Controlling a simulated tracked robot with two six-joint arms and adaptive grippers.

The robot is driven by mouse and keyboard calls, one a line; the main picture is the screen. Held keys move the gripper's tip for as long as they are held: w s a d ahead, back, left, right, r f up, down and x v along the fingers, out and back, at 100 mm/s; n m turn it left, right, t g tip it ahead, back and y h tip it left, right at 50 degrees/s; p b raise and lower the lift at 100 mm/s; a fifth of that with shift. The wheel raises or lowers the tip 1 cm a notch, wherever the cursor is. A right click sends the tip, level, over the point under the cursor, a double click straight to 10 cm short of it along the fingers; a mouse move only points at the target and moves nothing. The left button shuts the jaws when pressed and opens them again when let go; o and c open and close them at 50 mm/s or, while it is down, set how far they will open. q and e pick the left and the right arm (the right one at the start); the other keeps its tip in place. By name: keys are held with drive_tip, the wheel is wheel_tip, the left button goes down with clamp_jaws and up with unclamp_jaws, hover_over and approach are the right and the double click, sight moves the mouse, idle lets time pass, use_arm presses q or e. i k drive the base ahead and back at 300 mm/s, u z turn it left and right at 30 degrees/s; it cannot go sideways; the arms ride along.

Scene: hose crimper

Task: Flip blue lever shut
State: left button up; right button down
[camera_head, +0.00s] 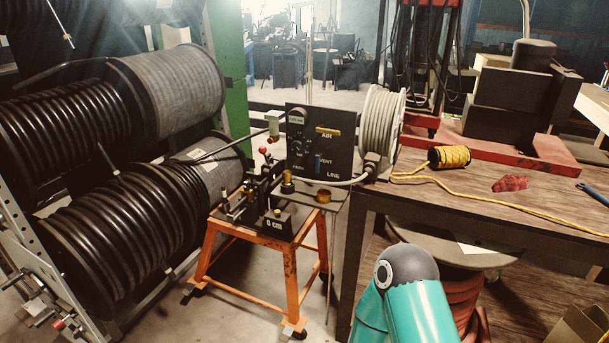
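The panel stands on the crimper bench, behind the black crimping tool (252,200). Neither of my grippers is in view. Only teal links and a dark grey joint of one of my arms show at the bottom, to the right of the bench and well short of the panel.
The orange stand (290,275) holds the crimper. Large black hose reels (75,245) fill the left. A pale hose reel (380,125) stands right of the panel. The wooden table (520,215) at right carries a yellow cord spool (449,157) and a red rag (510,184).

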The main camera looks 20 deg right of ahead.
sight(318, 155)
drive_tip(key=z, duration=0.1)
drive_tip(key=i, duration=0.95)
drive_tip(key=u, duration=0.1)
